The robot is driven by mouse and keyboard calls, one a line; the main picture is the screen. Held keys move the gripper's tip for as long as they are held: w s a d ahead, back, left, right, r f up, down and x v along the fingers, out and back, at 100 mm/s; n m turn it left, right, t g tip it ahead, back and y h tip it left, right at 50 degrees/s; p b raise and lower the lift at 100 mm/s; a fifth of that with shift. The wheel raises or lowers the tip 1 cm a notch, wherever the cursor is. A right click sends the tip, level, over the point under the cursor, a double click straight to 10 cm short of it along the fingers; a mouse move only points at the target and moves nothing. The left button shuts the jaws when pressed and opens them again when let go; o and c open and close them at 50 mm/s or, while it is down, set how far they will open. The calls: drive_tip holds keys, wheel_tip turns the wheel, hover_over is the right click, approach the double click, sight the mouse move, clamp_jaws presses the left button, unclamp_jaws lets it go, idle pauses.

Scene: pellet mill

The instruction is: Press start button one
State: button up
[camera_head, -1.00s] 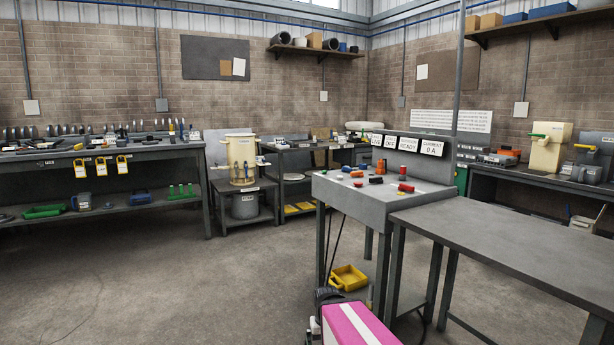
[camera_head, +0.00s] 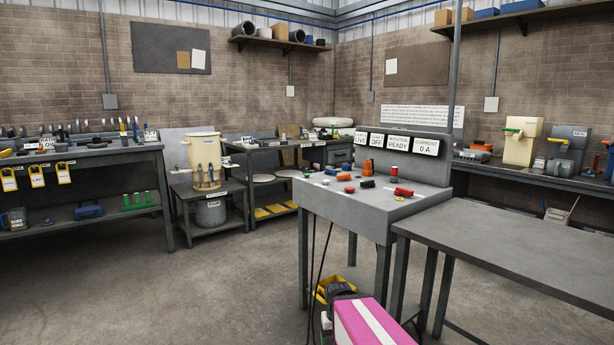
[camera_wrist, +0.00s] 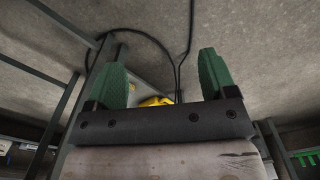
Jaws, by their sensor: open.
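A grey control console (camera_head: 375,208) stands right of centre in the head view. Its top holds red, orange, black and other coloured controls, among them a red knob (camera_head: 404,192) and an orange one (camera_head: 368,169). Which one is start button one I cannot tell. Status signs (camera_head: 397,142) stand along its back panel, one reading READY. In the wrist view my gripper (camera_wrist: 164,80) has its two green fingers apart with nothing between them. Legs and hanging cables (camera_wrist: 180,50) show beyond it.
A grey table (camera_head: 515,262) adjoins the console at the right. A yellow bin (camera_head: 330,288) sits on the floor under the console, also visible in the wrist view (camera_wrist: 155,101). Workbenches line the walls. The floor at front left is clear.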

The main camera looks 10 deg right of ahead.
clamp_jaws()
idle(1.4)
